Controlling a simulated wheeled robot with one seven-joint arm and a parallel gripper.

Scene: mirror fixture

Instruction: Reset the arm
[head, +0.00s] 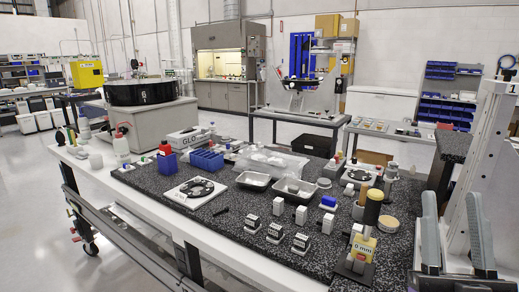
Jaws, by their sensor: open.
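My gripper (452,205) is at the lower right of the head view. Its two grey fingers point up and stand apart, with nothing seen between them. It is just right of the dark speckled worktop (225,222), close to a yellow-and-black tool (364,240) standing on a dark base. The rest of my arm is mostly outside the picture, so its full pose cannot be told.
The worktop holds a white plate with a black ring (196,191), metal trays (254,181), blue racks (206,160) and several small white blocks. A white upright (482,160) stands close behind my gripper. Open floor (45,225) lies at the left.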

